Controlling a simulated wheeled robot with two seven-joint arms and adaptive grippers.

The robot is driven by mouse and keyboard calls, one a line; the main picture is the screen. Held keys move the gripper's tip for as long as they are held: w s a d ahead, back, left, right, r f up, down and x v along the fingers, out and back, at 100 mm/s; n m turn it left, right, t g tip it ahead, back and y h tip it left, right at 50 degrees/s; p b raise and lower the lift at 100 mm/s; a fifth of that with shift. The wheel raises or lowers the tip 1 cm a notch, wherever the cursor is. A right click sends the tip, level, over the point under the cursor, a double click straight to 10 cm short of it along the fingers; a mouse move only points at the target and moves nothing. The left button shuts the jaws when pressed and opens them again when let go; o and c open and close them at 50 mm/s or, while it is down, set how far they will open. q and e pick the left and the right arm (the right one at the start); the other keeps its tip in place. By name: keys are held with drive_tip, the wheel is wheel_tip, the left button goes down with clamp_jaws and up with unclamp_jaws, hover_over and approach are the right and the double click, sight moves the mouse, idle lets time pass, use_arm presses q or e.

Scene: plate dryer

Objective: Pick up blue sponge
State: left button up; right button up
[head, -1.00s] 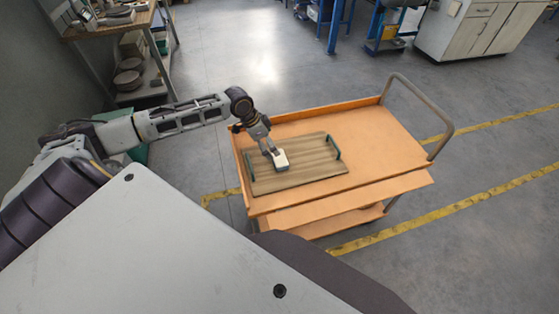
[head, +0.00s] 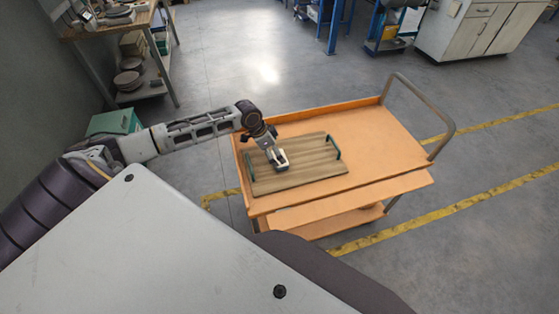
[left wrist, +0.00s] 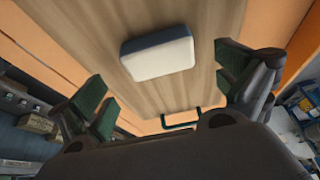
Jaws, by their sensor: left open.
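The sponge (left wrist: 158,55) shows as a block with a white face and a grey-blue side. It lies on a wooden tray (head: 315,174), and in the head view the sponge (head: 282,167) is partly hidden by my left gripper (head: 277,160). In the left wrist view my left gripper (left wrist: 165,88) is open, with its green-padded fingers wide apart. The sponge is ahead of the fingers, within the span between them, and neither finger touches it in that view. My right gripper is not in view.
The tray has green handles (head: 337,146) and rests on an orange cart (head: 385,140) with a grey push handle (head: 425,105). The cart top is clear to the right of the tray. A workbench (head: 110,30) stands at the back left.

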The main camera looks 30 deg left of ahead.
use_arm(q)
drive_tip(key=shift+x, duration=2.6)
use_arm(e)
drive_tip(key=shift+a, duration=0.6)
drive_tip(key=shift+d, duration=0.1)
